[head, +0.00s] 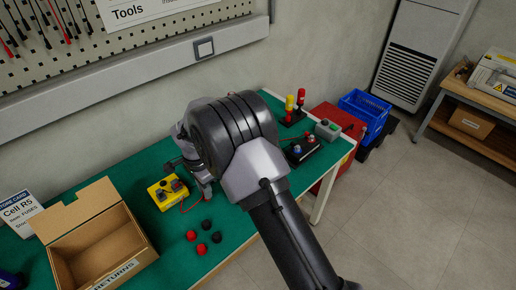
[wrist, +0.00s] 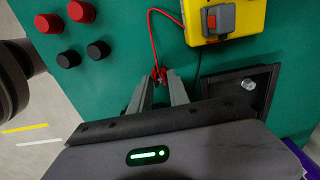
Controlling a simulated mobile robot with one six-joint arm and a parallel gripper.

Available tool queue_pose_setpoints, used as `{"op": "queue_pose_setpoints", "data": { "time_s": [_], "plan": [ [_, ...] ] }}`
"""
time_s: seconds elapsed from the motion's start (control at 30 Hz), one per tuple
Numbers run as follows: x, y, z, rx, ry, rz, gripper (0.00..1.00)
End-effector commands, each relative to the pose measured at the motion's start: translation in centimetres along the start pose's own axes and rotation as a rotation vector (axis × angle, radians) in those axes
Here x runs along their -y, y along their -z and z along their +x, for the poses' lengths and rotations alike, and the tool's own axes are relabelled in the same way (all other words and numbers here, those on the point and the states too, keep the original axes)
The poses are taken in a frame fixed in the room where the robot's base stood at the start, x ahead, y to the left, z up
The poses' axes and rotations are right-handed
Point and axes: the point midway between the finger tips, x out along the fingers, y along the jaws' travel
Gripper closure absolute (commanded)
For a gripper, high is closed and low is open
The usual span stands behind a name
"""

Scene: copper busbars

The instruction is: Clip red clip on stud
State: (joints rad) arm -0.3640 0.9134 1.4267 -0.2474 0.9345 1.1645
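In the wrist view, my gripper (wrist: 160,80) has its two fingers closed on the red clip (wrist: 159,74), which shows between the fingertips. A thin red lead runs up from the clip to the yellow box (wrist: 225,18). A silver stud (wrist: 247,84) stands in a dark square frame to the right of my fingers, apart from the clip. In the head view, the yellow box (head: 168,193) sits on the green bench left of my gripper (head: 205,190). My arm hides part of the bench there, and the clip and stud cannot be made out.
Red caps (wrist: 48,23) and black caps (wrist: 98,50) lie on the green mat at the left in the wrist view. In the head view, an open cardboard box (head: 122,228) stands at the bench's left. A black block with knobs (head: 303,150) and signal posts (head: 290,108) stand beyond my arm.

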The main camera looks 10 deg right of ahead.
Motion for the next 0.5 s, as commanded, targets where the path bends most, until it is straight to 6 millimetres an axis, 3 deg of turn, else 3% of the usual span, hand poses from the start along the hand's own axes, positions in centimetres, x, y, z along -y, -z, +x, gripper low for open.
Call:
{"op": "queue_pose_setpoints", "data": {
  "time_s": [0.07, 0.17, 0.2, 0.5],
  "plan": [
    [0.00, 0.00, -0.12, 0.000, 0.000, 0.000, 0.78],
    [0.00, 0.00, -0.13, 0.000, 0.000, 0.000, 0.98],
    [0.00, 0.00, -0.13, 0.000, 0.000, 0.000, 1.00],
    [0.01, 0.01, -1.02, 0.000, 0.001, -0.001, 1.00]
  ]
}}
